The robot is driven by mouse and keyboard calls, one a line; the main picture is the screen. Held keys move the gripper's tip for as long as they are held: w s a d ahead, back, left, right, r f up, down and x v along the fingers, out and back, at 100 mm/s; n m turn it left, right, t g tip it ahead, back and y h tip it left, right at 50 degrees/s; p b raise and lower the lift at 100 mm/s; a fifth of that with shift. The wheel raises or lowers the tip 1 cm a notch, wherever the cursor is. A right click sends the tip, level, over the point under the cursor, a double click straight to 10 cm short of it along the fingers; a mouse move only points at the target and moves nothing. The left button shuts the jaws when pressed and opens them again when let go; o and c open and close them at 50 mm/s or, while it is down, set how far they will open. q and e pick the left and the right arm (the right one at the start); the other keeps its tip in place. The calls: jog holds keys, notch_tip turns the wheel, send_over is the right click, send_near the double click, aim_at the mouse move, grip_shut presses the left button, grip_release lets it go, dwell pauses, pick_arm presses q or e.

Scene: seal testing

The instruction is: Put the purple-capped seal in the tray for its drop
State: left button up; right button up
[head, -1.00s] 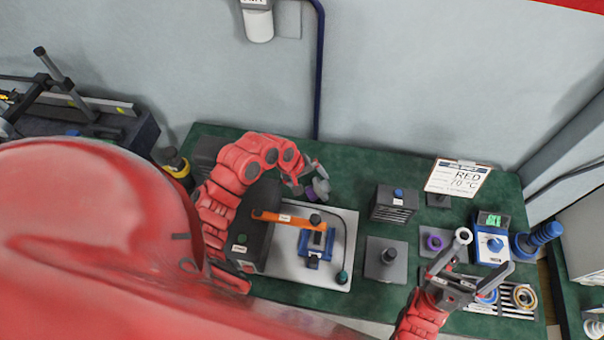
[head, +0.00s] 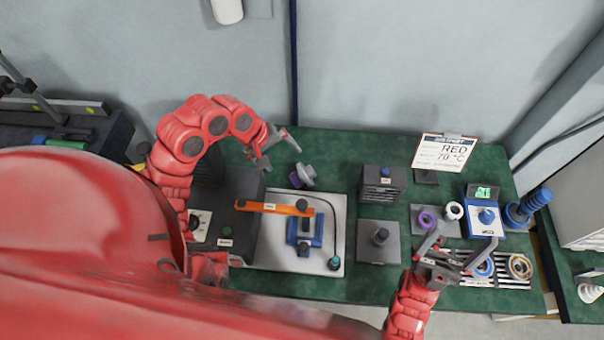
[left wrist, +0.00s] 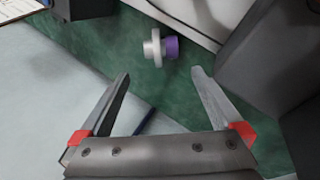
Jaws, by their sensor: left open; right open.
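The grey seal with a purple cap (head: 303,175) lies on the green bench top, just behind the silver tray (head: 332,256). In the left wrist view the seal (left wrist: 158,47) lies on its side, beyond the two fingertips, with nothing gripping it. My left gripper (head: 279,151) is open and empty, above and to the left of the seal, apart from it. My right gripper (head: 467,234) is open near the rings on the right; I cannot tell whether it touches anything. A black-striped tray (head: 484,283) with rings lies partly behind its fingers.
An orange bar (head: 275,208) crosses the silver tray above a blue fixture (head: 304,243). To its right stand a dark block (head: 383,184) and a grey plate with a peg (head: 378,250). A purple ring (head: 427,218) and a white ring (head: 453,210) are further right. A sign (head: 443,152) reads RED, 70 °C.

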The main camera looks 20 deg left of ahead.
aim_at(299, 173)
pick_arm(q)
jog(key=p+x, duration=0.1)
jog(key=x, duration=0.7)
jog(key=shift+w+d+f, duration=0.1)
jog(key=shift+f, duration=0.15)
jog(key=shift+d+f+p, duration=0.25)
jog(key=shift+f+p, duration=0.2)
jog(key=shift+p, duration=0.15)
jog(key=p+x, duration=0.1)
jog(key=x, duration=0.2)
jog(key=shift+f, duration=0.1)
jog(key=shift+w+f, duration=0.15)
jog(key=shift+f, duration=0.4)
jog(key=shift+c, duration=0.2)
jog(key=shift+d, duration=0.1)
grip_shut()
jog(key=shift+r, duration=0.1)
